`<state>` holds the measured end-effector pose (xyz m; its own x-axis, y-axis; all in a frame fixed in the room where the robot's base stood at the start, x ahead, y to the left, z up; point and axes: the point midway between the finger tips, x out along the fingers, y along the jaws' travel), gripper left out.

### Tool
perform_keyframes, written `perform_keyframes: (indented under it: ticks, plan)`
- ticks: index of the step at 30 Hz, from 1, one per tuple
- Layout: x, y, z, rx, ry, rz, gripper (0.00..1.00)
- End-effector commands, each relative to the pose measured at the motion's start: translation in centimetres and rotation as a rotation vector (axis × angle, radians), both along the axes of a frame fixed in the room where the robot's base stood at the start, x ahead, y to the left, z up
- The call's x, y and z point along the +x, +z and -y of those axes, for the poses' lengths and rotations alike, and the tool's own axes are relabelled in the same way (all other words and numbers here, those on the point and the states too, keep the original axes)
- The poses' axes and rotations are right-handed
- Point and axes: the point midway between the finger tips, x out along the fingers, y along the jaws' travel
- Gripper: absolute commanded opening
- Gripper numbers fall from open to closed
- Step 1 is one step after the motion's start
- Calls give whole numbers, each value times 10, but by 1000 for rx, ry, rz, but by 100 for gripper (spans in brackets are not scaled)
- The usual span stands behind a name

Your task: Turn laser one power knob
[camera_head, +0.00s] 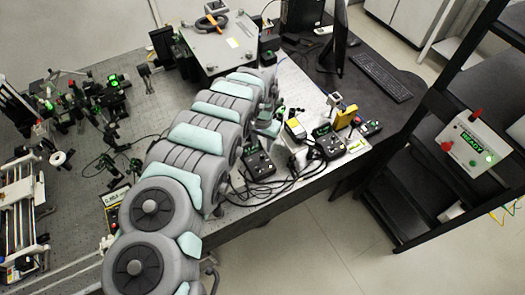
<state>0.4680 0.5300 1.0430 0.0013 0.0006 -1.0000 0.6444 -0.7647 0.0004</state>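Black cables (265,190) lie in front of the boxes. A yellow device (346,117) stands among them. A monitor (340,40) and keyboard (382,76) are behind. A black rack with a READY box (473,140) stands right. Optics (75,105) fill the left bench.

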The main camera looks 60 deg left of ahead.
Motion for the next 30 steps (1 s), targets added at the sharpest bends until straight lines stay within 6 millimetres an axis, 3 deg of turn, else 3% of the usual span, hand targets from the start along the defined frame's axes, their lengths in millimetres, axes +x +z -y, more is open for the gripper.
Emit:
perform_keyframes:
  ticks: [15,30]
  plan:
    - [2,-52,1,-2,0,3,39]
    - [0,-61,0,-1,1,-1,39]
